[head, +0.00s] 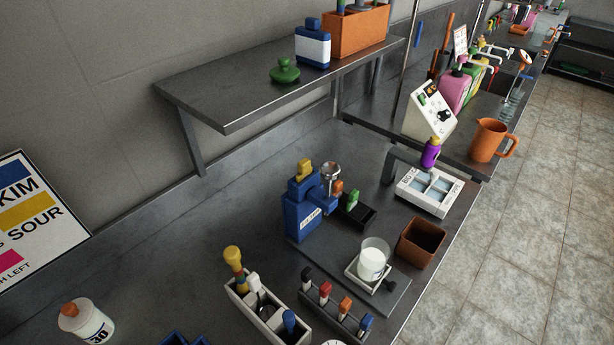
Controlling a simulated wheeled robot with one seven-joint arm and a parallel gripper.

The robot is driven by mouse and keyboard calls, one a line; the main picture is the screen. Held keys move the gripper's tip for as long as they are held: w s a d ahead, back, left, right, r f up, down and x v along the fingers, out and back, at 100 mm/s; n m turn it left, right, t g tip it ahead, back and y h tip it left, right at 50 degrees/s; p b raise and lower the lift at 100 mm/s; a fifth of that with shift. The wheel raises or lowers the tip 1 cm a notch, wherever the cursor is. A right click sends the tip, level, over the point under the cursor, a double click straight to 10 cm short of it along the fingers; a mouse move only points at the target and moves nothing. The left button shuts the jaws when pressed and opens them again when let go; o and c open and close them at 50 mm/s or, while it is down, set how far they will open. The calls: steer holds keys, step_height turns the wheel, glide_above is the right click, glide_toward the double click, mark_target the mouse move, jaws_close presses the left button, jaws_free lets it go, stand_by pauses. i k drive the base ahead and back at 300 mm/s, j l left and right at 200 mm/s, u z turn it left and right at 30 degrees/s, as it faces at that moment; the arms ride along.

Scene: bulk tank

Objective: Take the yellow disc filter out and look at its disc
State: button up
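A blue block-shaped housing (301,216) with a white label, which seems to read FILTER, stands upright on the dark counter near the middle of the head view. A yellow knob-like piece (304,170) sits on its top; no disc shows, and anything below the knob is hidden inside the housing. A round metallic part (330,172) is beside it on the right. Another yellow-topped tool (233,256) stands in a white rack at the front. I cannot tell from this view which yellow piece carries a disc. My gripper is not in view.
A white rack (250,306), a row of coloured-top pieces (325,291), a beaker of white liquid (373,262) and a brown open box (421,242) crowd the front. A shelf (230,115) overhangs behind. The counter left of the housing has bare room.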

mark_target(304, 167)
steer(key=l+u, duration=0.1)
steer(key=u, duration=0.25)
steer(key=i+l+u, duration=0.1)
steer(key=u, duration=0.55)
steer(key=l+u, duration=0.35)
steer(key=l, duration=0.35)
steer(key=l+u, duration=0.3)
steer(key=l, duration=0.4)
steer(key=k+l+u, duration=0.1)
steer(key=l+u, duration=0.25)
steer(key=l, duration=0.35)
